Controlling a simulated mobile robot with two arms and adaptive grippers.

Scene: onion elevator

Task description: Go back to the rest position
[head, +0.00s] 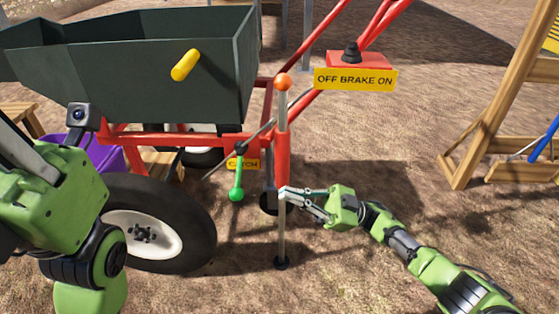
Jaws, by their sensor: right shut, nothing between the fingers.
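My right gripper (294,198) is at the middle of the head view, its arm coming in from the lower right. Its fingers are shut with nothing between them. The fingertips appear at the grey upright post (282,235) below the orange knob (283,82); I cannot tell whether they touch it. My left arm (55,200) fills the left edge, and its gripper is out of the picture.
A dark green hopper (130,75) sits on a red frame with a large black wheel (150,240). A green-handled lever (237,185) hangs near the catch sign (243,164). A brake sign (355,79) is above right. A wooden frame (480,130) stands at right. Bare ground lies between.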

